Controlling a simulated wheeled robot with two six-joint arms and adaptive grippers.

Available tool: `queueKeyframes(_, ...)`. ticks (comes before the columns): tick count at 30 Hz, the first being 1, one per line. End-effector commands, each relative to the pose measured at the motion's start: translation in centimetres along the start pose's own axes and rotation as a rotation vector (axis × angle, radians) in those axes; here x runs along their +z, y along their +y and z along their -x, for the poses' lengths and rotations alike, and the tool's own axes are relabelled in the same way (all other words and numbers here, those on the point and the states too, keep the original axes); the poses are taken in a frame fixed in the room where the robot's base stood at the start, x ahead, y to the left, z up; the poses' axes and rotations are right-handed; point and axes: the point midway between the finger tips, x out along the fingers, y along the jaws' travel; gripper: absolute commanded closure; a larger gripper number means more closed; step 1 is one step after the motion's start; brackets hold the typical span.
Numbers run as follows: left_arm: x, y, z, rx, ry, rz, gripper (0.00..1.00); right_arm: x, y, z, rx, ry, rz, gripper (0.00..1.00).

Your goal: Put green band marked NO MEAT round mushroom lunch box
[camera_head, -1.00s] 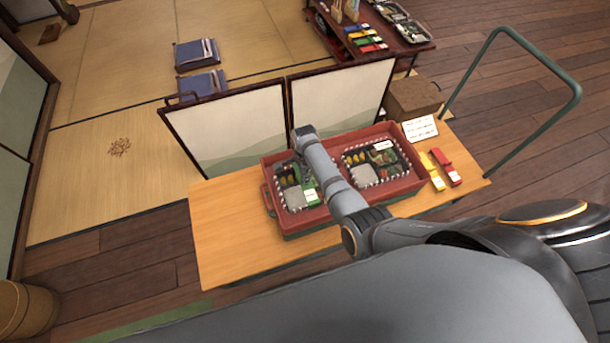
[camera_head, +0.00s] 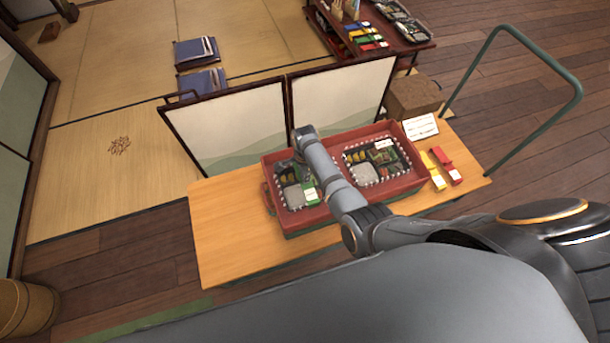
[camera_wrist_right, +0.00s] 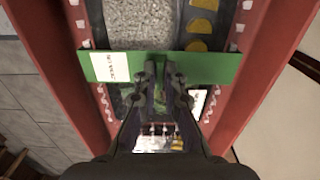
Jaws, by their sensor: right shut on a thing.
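The red crate (camera_head: 310,217) on the wooden table holds two lunch boxes with black-and-white patterned rims. My right gripper reaches down over the left lunch box (camera_head: 294,198). In the right wrist view, my right gripper (camera_wrist_right: 164,70) is shut on the green band (camera_wrist_right: 216,67), which lies across a box with speckled grey rice (camera_wrist_right: 140,20) and yellow slices. The band's white label faces up at its left end. I cannot tell whether the band goes under the box. The right lunch box (camera_head: 364,175) shows a white label at its top. My left gripper is not in view.
Yellow (camera_head: 432,170) and red (camera_head: 448,167) bands lie right of the crate, near a white sign (camera_head: 420,127) and a brown box (camera_head: 414,98). A folding screen (camera_head: 230,132) stands behind the crate. The table's left end is clear.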

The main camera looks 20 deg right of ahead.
Motion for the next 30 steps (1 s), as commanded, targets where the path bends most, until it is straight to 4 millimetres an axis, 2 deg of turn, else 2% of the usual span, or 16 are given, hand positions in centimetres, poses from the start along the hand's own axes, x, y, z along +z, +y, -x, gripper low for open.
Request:
queueKeyframes(28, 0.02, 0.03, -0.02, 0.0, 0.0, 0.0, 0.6, -0.01, -0.02, -0.48, 0.0, 0.0, 0.0, 1.0)
queueKeyframes(29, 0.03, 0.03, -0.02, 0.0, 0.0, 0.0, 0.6, -0.01, -0.02, -0.48, 0.0, 0.0, 0.0, 0.89)
queueKeyframes(30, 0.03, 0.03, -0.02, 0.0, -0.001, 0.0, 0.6, -0.01, -0.02, -0.48, 0.0, 0.0, 0.0, 0.83)
